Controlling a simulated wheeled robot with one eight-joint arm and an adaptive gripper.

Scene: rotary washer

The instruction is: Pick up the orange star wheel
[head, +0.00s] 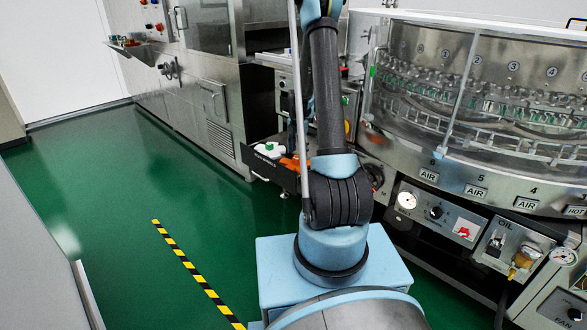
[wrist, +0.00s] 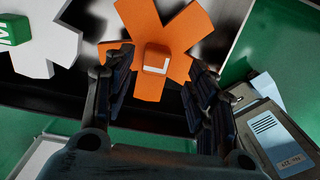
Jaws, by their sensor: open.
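The orange star wheel (wrist: 148,82) shows in the upper middle of the wrist view, with a small orange block marked with a white L shape at its hub. In the head view the orange star wheel (head: 290,163) is partly hidden behind my arm. My gripper (wrist: 158,72) is open in the wrist view, with one dark finger on each side of the wheel's lower part. I cannot tell whether the fingers touch the wheel. My gripper does not show in the head view.
A white star wheel (wrist: 45,38) with a green block at its hub lies left of the orange one in a dark tray (head: 262,165). A grey device with a label (wrist: 275,128) is at the lower right in the wrist view. The washer (head: 480,90) stands at right; green floor lies left.

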